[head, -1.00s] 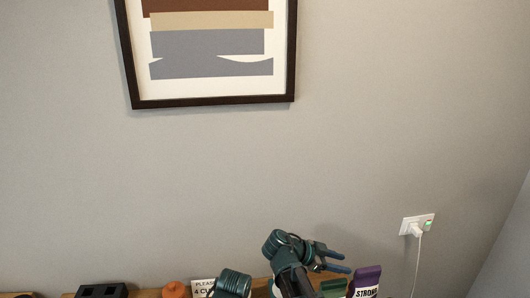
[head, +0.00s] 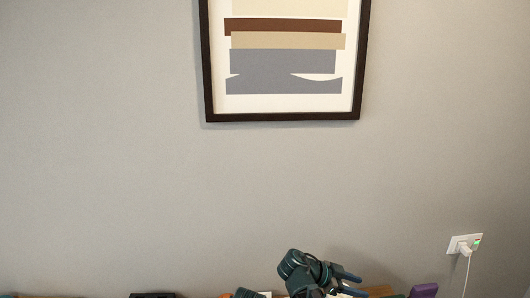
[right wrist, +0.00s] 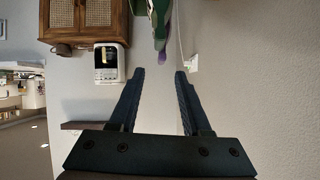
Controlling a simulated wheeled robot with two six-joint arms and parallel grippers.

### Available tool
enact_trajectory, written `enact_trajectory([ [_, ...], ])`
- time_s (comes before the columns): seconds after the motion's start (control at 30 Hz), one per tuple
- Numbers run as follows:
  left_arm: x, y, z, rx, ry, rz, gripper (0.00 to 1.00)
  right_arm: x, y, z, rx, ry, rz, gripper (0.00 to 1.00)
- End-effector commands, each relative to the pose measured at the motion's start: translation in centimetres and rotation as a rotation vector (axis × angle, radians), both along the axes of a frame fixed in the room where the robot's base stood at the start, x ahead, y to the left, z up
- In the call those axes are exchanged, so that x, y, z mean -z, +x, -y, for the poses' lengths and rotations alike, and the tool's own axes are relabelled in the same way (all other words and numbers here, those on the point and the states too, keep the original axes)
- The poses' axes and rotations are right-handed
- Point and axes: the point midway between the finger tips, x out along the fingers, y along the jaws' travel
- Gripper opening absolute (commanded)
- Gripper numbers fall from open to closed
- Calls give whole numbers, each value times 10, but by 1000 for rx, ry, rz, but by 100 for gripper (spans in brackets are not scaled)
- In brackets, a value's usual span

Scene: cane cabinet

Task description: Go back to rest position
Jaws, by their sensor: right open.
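My right gripper (head: 361,286) shows at the bottom of the head view, right of centre, in front of the grey wall. Its two dark fingers are apart and point right. In the right wrist view the gripper (right wrist: 160,74) is open, with nothing between its fingertips. A green and purple thing (right wrist: 161,22) hangs into the top of that view beyond the fingertips; I cannot tell what it is. My left gripper is not in view.
A cane-fronted cabinet (right wrist: 99,14) and a white device with a screen (right wrist: 109,76) lie left of the fingers. A wooden top with a purple item (head: 424,290) edges into the head view. A framed picture (head: 285,115) and a socket (head: 459,241) are on the wall.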

Motion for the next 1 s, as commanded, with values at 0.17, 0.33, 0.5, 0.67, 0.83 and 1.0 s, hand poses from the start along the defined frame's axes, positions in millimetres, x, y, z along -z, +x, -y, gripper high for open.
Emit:
enact_trajectory([
  [0.17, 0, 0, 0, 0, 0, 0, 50, 9, -6, -8, -49, 35, -79, 48],
  [0.33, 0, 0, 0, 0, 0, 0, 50, 19, -13, -17, -112, 78, -171, 48],
  [0.5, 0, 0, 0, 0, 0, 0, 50, 33, -24, -32, -211, 136, -300, 48],
  [0.67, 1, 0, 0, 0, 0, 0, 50, 51, -40, -54, -368, 218, -472, 48],
  [0.83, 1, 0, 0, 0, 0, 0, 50, 75, -68, -91, -644, 333, -712, 48],
  [1.0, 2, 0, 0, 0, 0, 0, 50, 98, -106, -142, -1063, 453, -969, 48],
])
